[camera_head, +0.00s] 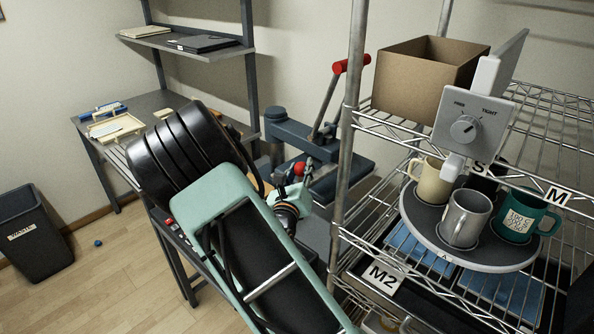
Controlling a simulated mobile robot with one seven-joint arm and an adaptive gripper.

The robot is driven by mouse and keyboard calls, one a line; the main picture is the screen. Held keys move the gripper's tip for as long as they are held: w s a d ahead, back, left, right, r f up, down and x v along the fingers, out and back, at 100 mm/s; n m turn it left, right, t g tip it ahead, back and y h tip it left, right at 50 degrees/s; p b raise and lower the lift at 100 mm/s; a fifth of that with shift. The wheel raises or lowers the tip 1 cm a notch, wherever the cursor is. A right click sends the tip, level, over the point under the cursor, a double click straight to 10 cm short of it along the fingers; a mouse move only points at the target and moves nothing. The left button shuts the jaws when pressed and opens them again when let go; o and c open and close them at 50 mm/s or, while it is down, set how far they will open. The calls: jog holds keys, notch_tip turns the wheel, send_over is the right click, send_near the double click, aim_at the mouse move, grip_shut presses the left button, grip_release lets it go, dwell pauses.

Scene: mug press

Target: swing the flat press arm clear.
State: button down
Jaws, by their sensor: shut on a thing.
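The flat press stands on the bench behind the shelf post. Its dark blue-grey swing arm (310,136) reaches right from a round column (275,122). A lever with a red grip (351,65) rises from the arm. A dark flat plate (345,184) shows at the right, partly behind the shelf post. My gripper (304,171) is at the front of the press, shut at a red ball knob (299,168). The fingers are small in view, and my arm hides the knob's lower part and much of the press's near side.
A wire shelf at right holds a round tray (414,224) with several mugs, a grey dial unit (472,122) and a cardboard box (425,75). Its post (350,130) stands close right of my gripper. A bin (35,238) and a small blue ball (98,243) are on the floor.

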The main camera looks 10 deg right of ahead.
jog(key=shift+d+r, duration=0.1)
jog(key=shift+d, duration=0.35)
dwell(0.3)
jog(key=c, duration=1.5)
grip_release()
jog(key=shift+a, duration=0.1)
jog(key=shift+o, duration=0.2)
jog(key=shift+s+a, duration=0.15)
jog(key=v, duration=1.1)
jog(key=shift+s, duration=0.35)
jog(key=shift+r, duration=0.1)
